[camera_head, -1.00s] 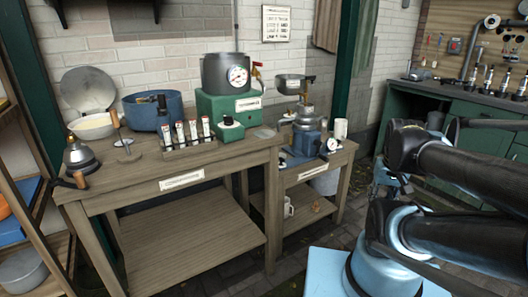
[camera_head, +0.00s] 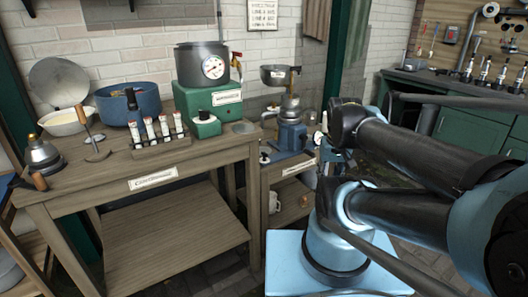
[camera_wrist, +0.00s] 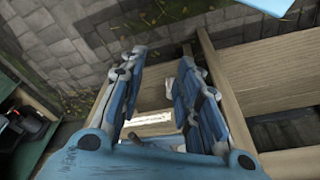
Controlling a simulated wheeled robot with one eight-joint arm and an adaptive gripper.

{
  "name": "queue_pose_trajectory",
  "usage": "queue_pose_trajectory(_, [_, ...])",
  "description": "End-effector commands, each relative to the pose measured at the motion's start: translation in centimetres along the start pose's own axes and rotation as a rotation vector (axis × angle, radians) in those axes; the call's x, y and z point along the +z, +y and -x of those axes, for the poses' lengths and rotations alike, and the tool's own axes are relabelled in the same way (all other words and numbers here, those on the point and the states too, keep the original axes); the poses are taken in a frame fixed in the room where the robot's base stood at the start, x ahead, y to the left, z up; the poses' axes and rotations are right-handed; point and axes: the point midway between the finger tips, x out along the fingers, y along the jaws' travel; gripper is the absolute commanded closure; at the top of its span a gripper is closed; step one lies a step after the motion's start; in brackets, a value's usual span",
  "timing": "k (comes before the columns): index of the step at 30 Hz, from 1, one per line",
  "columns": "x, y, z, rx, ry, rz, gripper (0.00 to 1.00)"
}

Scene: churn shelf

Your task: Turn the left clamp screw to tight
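The cream separator-like machine (camera_head: 291,136) with a blue base and a steel bowl on top stands on the small low bench. A small dark-topped knob (camera_head: 265,157) stands at its left foot; I cannot tell for sure whether this is the left clamp screw. My gripper (camera_wrist: 163,57) is open in the wrist view, with its two blue fingers apart and nothing held between them. In the head view my gripper is just right of the small bench, partly hidden by my arm. The wrist view shows no clamp screw clearly.
A mug (camera_head: 274,203) is on the lower shelf. Bare paving (camera_wrist: 65,45) shows in the wrist view.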

Motion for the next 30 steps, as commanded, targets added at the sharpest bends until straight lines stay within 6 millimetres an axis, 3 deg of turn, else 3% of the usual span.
queue_pose_trajectory(5, [-3.1,-0.8,2.1,-0.007,-0.016,0.057,0.69])
queue_pose_trajectory(15, [-11.5,-3.7,5.9,-0.026,-0.062,0.216,0.69])
queue_pose_trajectory(24, [-19.2,-7.7,7.2,-0.042,-0.101,0.358,0.69])
queue_pose_trajectory(30, [-24.2,-11.2,6.9,-0.051,-0.127,0.452,0.69])
